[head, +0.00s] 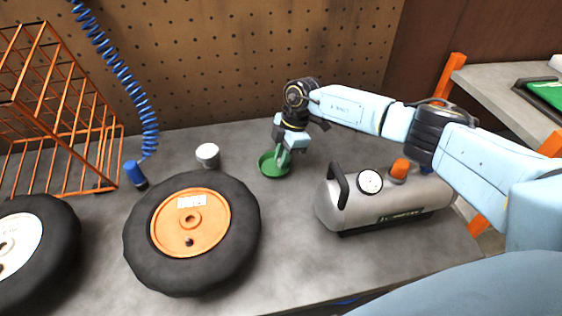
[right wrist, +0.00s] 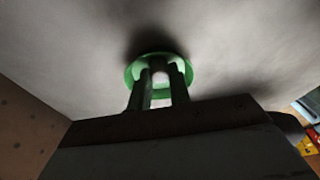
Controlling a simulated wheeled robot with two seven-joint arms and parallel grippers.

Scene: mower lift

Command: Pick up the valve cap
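My right gripper (head: 284,158) points down into a small green dish (head: 274,172) on the bench. The right wrist view shows its two dark fingers (right wrist: 160,84) apart, with a gap between them, over the same green dish (right wrist: 133,76). A small pale patch shows between the fingers, and I cannot tell whether it is the valve cap or the dish's floor. I cannot make out the valve cap for certain in either view. The orange-hubbed wheel (head: 196,212) lies flat to the left, with a small dark spot low on its hub. My left gripper is out of view.
A white cup (head: 207,155) and a blue cylinder (head: 135,174) below a coiled blue hose (head: 125,78) stand left of the dish. A grey air tank (head: 385,202) with a gauge stands to the right. A second wheel (head: 38,240) and orange rack (head: 57,110) are at left.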

